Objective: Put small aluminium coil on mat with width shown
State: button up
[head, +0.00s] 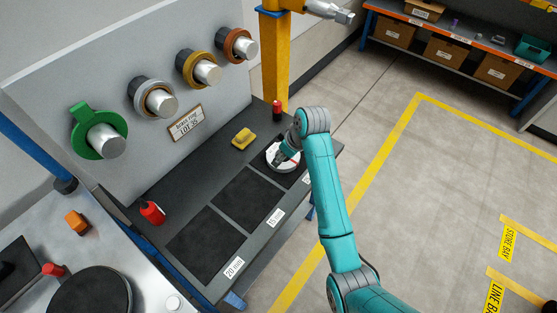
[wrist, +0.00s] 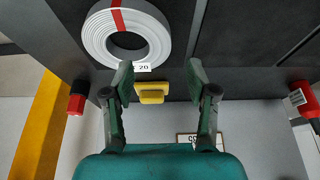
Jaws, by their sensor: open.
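A pale grey, aluminium-looking coil with a red strap (head: 271,162) lies flat at the far end of the black bench. In the wrist view this coil (wrist: 91,37) is at the upper left, with a small white tag reading 20 at its lower rim, partly hidden by a finger. My gripper (head: 284,154) is over the coil in the head view. In the wrist view my gripper (wrist: 160,75) is open and empty, with the left fingertip overlapping the coil's edge. Two bare dark mats are on the bench: one by the 20 mm label (head: 205,246), one by the 15 mm label (head: 248,198).
The upright panel carries green (head: 80,143), silver (head: 140,92), gold (head: 185,73) and copper-coloured (head: 229,47) rings on pegs. A yellow block (head: 243,139) and a red-capped item (head: 152,212) stand on the bench. A yellow post (head: 275,65) rises behind.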

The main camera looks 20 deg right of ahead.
jog(key=v, duration=0.5)
jog(key=shift+s+d+r, duration=0.1)
jog(key=shift+r, duration=0.25)
jog(key=shift+s, duration=0.1)
